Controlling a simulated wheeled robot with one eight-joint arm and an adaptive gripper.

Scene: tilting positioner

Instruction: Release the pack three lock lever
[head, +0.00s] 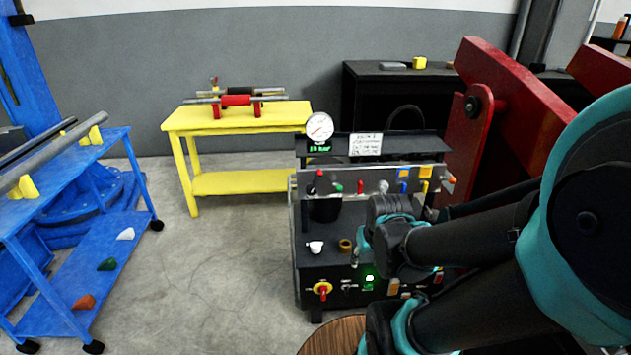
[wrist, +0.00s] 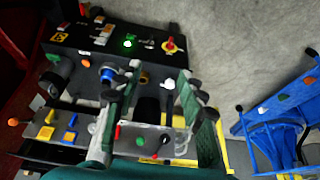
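The dark control console (head: 330,258) stands in front of me with a grey lever panel (head: 350,207) on its upper front. Small red (head: 360,187), green (head: 338,187), white (head: 383,187), blue (head: 404,173) and yellow (head: 425,172) handles line it. The panel also shows in the wrist view (wrist: 95,133), turned about, with red (wrist: 117,131) and green (wrist: 140,141) knobs. I cannot tell which lever is pack three's. My gripper (wrist: 150,85) is open, its fingers spread above the console, with nothing seen held. In the head view my arm hides its fingertips and part of the console.
A yellow table (head: 250,180) stands behind, a blue cart (head: 110,255) left, a red frame (head: 520,105) right. Floor between is clear.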

